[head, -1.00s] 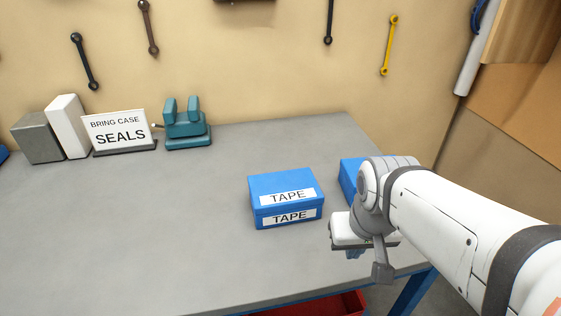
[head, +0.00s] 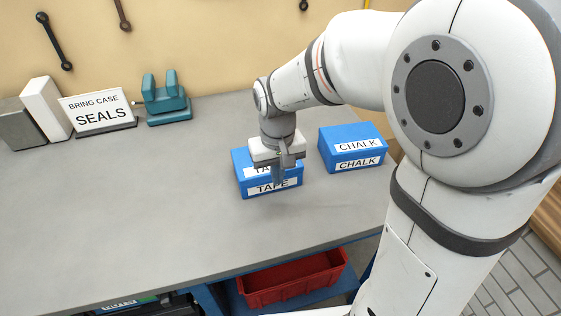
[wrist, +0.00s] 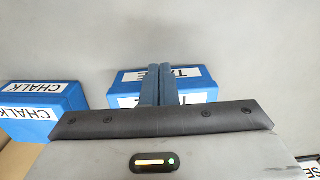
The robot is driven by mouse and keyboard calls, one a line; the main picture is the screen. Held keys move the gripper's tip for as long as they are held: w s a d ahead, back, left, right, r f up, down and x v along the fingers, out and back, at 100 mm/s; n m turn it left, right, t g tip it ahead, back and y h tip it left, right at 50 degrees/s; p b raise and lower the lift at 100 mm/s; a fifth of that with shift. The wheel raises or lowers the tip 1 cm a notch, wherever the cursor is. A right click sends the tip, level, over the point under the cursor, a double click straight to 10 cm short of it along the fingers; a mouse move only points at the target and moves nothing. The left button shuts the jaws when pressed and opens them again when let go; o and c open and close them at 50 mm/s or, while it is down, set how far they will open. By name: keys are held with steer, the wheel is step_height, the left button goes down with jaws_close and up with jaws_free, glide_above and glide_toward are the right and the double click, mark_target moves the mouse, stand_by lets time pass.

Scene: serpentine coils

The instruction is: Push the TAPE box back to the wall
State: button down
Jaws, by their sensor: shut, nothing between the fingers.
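The blue TAPE box (head: 243,181) sits on the grey workbench, with labels on its lid and front. It stands apart from the wall, with bare bench behind it. My gripper (head: 279,181) is shut and empty, pointing down at the front of the TAPE box and hiding part of its labels. In the wrist view the closed fingers (wrist: 162,72) overlap the TAPE box (wrist: 205,79). I cannot tell whether they touch it. The tan wall (head: 220,45) runs along the back of the bench.
A blue CHALK box (head: 352,147) stands just right of the TAPE box. A SEALS sign (head: 98,110), white and grey blocks and a teal device (head: 165,98) stand at the back left. A red bin (head: 293,280) is below the bench's front edge. The bench's left middle is clear.

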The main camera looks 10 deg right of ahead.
mark_target(274, 196)
step_height(274, 196, down, 10)
steer(key=shift+s+r, duration=0.1)
steer(key=w, duration=0.1)
steer(key=w+p, duration=0.1)
steer(key=w, duration=0.1)
steer(key=shift+w+a+r, duration=0.15)
steer(key=shift+w+a, duration=0.05)
steer(key=shift+a, duration=0.1)
steer(key=shift+w+a, duration=0.1)
steer(key=shift+w, duration=0.25)
